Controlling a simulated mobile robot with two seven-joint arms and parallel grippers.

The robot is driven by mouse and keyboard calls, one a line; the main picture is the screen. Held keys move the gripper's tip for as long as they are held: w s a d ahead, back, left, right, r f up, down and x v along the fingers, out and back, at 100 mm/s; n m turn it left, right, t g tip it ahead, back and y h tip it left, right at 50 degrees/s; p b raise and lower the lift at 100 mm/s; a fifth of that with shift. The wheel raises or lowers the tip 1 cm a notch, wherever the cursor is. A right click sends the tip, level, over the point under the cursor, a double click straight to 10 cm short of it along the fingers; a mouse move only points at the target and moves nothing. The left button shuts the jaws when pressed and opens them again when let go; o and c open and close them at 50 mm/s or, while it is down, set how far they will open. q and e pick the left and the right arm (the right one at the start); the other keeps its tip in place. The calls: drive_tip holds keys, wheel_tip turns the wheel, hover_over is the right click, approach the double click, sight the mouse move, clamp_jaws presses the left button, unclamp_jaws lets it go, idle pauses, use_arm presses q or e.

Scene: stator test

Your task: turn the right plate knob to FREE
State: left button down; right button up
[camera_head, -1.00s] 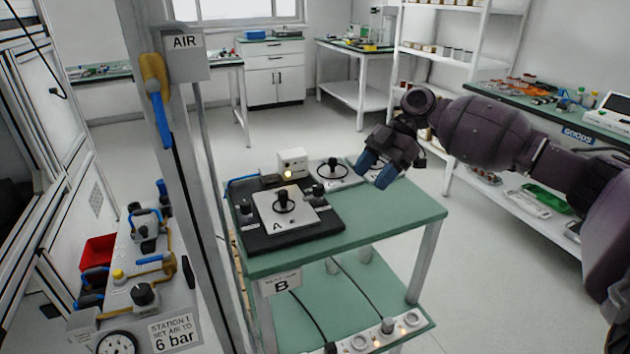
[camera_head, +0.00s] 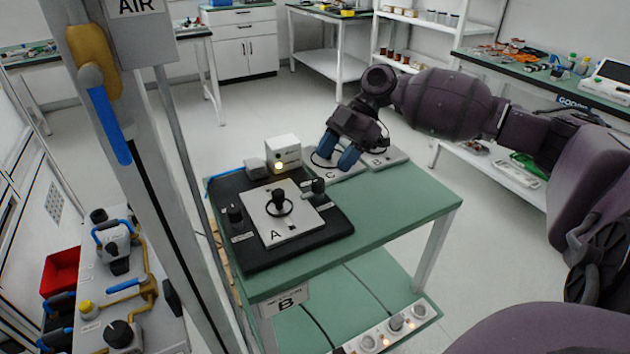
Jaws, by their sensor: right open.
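The black fixture (camera_head: 262,262) lies on the green table and holds the white plate A (camera_head: 296,235), which has a black centre post with a ring. A black right plate knob (camera_head: 319,188) stands at the plate's right side. Its label is too small to read, so I cannot tell its setting. A similar left knob (camera_head: 234,213) stands at the left side. My right gripper (camera_head: 338,153) has two blue fingertips, apart and empty. In the picture it is above and right of the right knob, in front of plate C, not touching the knob. My left gripper is out of view.
Plate C (camera_head: 348,171) and plate B (camera_head: 396,155) lie at the table's back. A white box with a lit yellow lamp (camera_head: 283,152) stands behind the fixture. The green table (camera_head: 400,207) is clear at right. A grey AIR post (camera_head: 150,190) rises at left.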

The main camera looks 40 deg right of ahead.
sight(318, 180)
drive_tip(key=b+x, duration=0.1)
drive_tip(key=x, duration=0.4)
drive_tip(key=shift+f, duration=0.3)
drive_tip(key=shift+a+f, duration=0.3)
drive_tip(key=shift+a, duration=0.2)
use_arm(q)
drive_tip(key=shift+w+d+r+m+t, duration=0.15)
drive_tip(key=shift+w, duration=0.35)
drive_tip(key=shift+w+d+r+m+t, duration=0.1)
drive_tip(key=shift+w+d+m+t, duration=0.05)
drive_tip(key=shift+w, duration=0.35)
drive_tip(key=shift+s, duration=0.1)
use_arm(e)
drive_tip(key=c, duration=0.9)
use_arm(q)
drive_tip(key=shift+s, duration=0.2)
use_arm(e)
drive_tip(key=shift+r, duration=0.1)
